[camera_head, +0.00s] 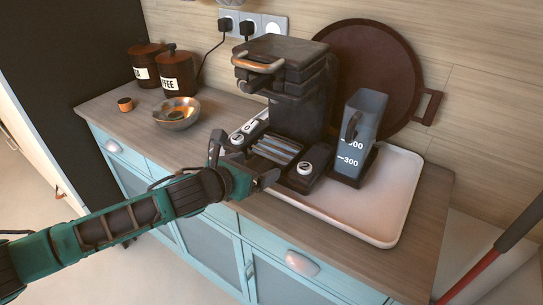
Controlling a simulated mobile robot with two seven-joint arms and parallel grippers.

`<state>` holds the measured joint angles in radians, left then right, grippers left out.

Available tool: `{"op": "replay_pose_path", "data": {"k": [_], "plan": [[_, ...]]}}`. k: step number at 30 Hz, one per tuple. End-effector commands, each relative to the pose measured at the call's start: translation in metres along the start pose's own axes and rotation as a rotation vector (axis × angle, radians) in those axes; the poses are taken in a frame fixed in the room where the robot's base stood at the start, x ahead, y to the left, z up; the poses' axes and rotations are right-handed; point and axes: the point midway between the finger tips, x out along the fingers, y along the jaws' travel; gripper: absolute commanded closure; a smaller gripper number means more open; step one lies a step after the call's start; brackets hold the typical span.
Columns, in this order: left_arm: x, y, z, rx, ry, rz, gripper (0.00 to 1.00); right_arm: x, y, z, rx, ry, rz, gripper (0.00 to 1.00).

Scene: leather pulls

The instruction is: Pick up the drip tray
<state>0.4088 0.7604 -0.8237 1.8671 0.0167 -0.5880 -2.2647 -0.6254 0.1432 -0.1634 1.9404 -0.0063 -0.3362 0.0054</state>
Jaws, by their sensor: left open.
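The drip tray (277,149), a slatted metallic plate, lies at the foot of the dark coffee machine (298,108), between its two side feet with round knobs. My left gripper (246,162) is open at the tray's near left side, and its dark fingers hide part of the tray's front edge. I cannot tell whether the fingers touch the tray. My right gripper is out of view.
A round brown tray (372,70) leans on the wall. A metal bowl (177,113) and two labelled canisters (178,72) stand left. Wooden counter (232,114) is partly free there.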

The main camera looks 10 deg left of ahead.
Motion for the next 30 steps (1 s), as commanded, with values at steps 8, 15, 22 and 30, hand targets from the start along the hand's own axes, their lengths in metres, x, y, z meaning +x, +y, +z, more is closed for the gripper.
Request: {"op": "replay_pose_path", "data": {"k": [8, 15, 22, 30], "plan": [[0.0059, -0.0003, 0.0003, 0.0, -0.001, -0.001, 0.06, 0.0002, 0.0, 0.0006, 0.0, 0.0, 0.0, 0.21], [0.0057, -0.0001, 0.0001, 0.0, 0.0, 0.0, 0.26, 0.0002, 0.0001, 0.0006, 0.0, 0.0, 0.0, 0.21], [0.0056, -0.0001, 0.0, 0.0, 0.0, 0.0, 0.48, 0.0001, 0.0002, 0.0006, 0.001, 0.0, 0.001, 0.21], [0.0055, 0.0, -0.0001, 0.0, 0.0, 0.0, 0.73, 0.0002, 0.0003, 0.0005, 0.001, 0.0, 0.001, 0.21]]}}
